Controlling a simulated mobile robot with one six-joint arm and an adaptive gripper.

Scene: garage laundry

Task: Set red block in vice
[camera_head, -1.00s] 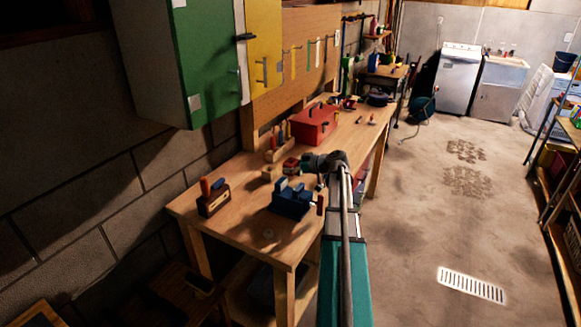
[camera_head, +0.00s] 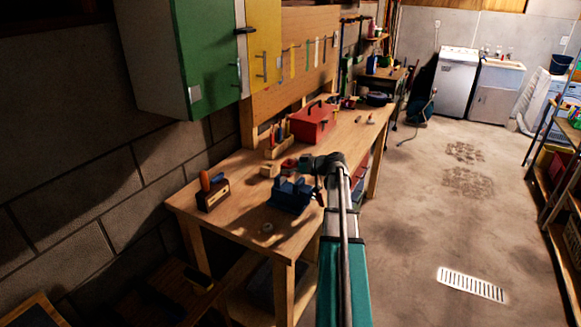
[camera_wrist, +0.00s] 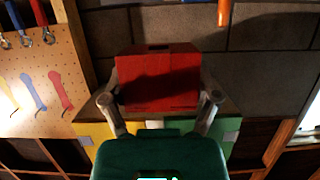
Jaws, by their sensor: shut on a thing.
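The red block (camera_wrist: 157,78) is between the two fingers of my gripper (camera_wrist: 157,100) in the wrist view, with a finger against each side. In the head view my gripper (camera_head: 301,164) points left toward the wall, and the red block (camera_head: 288,166) shows at its tip. The blue vice (camera_head: 290,196) stands on the wooden workbench (camera_head: 240,173), nearer the camera than the block. The block is apart from the vice, on its far side. Its exact height above the bench is hard to judge. The gap between the vice jaws is too small to make out clearly.
A red toolbox (camera_head: 314,124), a tool holder (camera_head: 279,148) and a small wooden block (camera_head: 269,170) stand behind. Green and yellow cabinets (camera_head: 205,60) hang above. The front left bench top is mostly clear.

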